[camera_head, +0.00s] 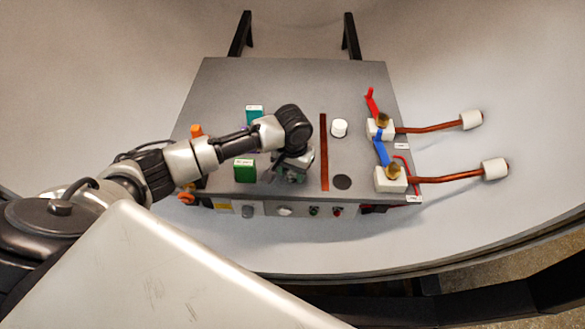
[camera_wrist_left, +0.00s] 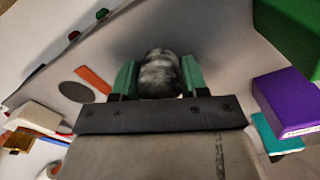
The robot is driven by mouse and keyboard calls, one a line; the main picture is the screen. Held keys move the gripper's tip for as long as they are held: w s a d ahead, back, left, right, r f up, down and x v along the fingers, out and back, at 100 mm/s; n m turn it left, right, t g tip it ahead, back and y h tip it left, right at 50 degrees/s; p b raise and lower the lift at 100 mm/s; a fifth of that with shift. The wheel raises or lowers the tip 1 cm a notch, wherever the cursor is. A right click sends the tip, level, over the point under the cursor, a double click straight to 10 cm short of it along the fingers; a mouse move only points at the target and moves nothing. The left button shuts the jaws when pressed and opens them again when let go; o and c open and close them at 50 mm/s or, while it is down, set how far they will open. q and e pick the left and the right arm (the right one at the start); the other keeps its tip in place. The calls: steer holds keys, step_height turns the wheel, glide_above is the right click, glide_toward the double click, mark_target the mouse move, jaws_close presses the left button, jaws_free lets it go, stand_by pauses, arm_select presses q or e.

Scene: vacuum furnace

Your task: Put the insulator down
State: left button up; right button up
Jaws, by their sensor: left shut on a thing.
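My left gripper (camera_head: 288,175) is over the grey panel top, left of the brown strip. The left wrist view shows its green fingertips (camera_wrist_left: 158,80) shut on a rounded, mottled grey and blackened piece (camera_wrist_left: 160,72), which looks like the insulator. The arm hides this piece in the head view. I cannot tell whether it touches the grey top. A clean white cylinder (camera_head: 339,128) stands on the top, right of the strip. My right gripper is in neither view.
The brown strip (camera_head: 324,155) and a dark round disc (camera_head: 342,182) lie right of the gripper. A green block (camera_head: 245,170) is close on its left, a teal-topped block (camera_head: 254,113) farther back. White terminal blocks (camera_head: 390,179) with copper rods line the right edge.

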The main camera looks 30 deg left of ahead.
arm_select(q)
steer(key=shift+f, duration=0.1)
steer(key=o, duration=1)
steer(key=shift+c, duration=0.2)
step_height(320, 180, up, 12)
steer(key=shift+b, duration=0.35)
